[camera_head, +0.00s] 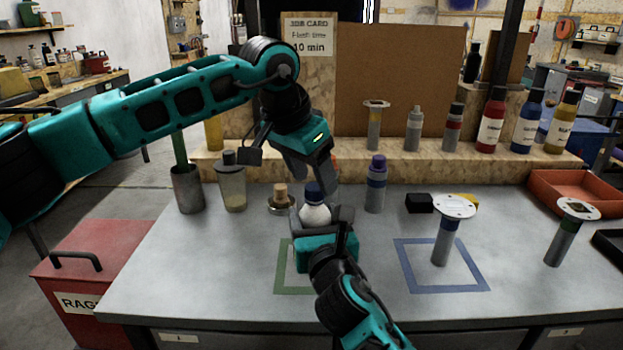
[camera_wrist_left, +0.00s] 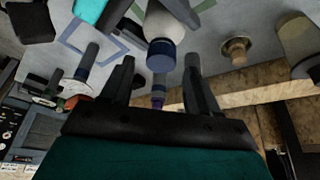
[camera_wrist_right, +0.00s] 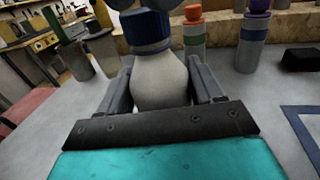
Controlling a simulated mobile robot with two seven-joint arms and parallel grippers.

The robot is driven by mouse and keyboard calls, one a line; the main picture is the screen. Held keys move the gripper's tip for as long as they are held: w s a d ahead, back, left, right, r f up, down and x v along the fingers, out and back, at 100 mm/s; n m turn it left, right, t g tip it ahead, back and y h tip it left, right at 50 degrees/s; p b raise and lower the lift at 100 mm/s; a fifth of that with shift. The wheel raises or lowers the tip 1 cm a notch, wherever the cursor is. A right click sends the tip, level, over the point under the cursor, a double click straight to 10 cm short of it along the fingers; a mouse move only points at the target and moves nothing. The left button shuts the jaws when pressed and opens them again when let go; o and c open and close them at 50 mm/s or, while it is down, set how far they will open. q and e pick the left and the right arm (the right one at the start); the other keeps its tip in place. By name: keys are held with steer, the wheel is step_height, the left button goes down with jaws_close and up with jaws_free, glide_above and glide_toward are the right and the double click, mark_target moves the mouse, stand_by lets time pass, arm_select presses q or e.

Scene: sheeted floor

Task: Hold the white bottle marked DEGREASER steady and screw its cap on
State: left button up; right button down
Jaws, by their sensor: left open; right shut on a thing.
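The white bottle (camera_head: 315,215) stands upright near the green square outline, with a dark blue cap (camera_head: 313,191) on its top. I cannot tell how tightly the cap sits, and no DEGREASER lettering shows. My right gripper (camera_head: 325,222) is shut on the bottle's body; the bottle also shows between its fingers in the right wrist view (camera_wrist_right: 160,80). My left gripper (camera_head: 308,178) is open just above the cap, pointing down. In the left wrist view the cap (camera_wrist_left: 160,57) lies between the two spread fingers, with space on both sides.
A purple-capped bottle (camera_head: 376,185) stands close to the right. A small dish with a cork-like piece (camera_head: 281,198) and a grey-lidded jar (camera_head: 232,185) stand to the left. A disc-topped cylinder (camera_head: 446,235) stands in the blue square. The front of the table is clear.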

arm_select(q)
steer(key=shift+r, duration=1.6)
steer(key=shift+c, duration=0.3)
